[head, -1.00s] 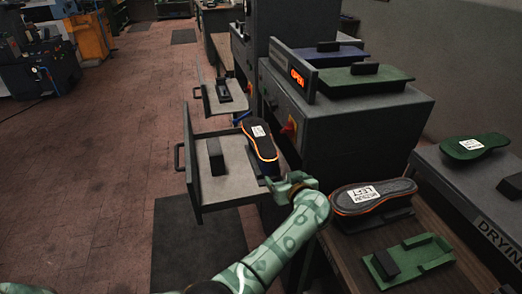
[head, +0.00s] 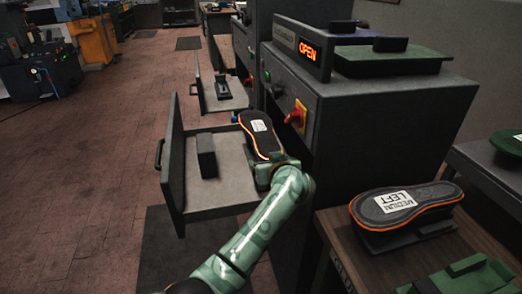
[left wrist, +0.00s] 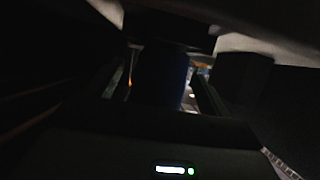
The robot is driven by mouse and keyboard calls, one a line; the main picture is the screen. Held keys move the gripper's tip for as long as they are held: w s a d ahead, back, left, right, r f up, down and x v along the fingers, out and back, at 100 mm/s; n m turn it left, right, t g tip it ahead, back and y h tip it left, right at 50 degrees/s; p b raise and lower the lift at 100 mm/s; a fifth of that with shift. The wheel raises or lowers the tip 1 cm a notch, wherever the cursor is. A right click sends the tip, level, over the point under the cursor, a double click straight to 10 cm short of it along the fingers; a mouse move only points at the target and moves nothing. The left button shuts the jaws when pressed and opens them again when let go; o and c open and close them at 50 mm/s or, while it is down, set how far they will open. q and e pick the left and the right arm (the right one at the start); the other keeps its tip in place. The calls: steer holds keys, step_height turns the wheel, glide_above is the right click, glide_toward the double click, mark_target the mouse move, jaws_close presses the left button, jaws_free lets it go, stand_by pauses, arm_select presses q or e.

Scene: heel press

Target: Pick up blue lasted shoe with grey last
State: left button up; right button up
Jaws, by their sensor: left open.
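A shoe (head: 262,138) with a dark sole, orange edge and white label lies sole-up in the open grey drawer (head: 228,190) of the press. Its upper and last are hidden in the head view. My left gripper (head: 272,170) is at the near end of this shoe, low over the drawer's right side, and partly hidden by its own wrist. In the dark left wrist view a dark blue rounded shape (left wrist: 160,75) stands between the open fingers. Whether they touch it I cannot tell. My right gripper is out of view.
A black block (head: 206,155) stands in the drawer, left of the shoe. A sole marked MEDIUM LEFT (head: 400,205) and a green fixture (head: 462,275) are on the right table.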

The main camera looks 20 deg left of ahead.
arm_select(q)
steer(key=shift+w+a+f, duration=0.2)
steer(key=shift+w+f, duration=0.15)
steer(key=shift+w, duration=0.2)
steer(key=shift+s+r, duration=0.2)
steer(key=shift+r, duration=0.1)
steer(key=shift+f, duration=0.1)
jaws_close()
steer(key=shift+w, duration=0.1)
steer(key=shift+r, duration=0.25)
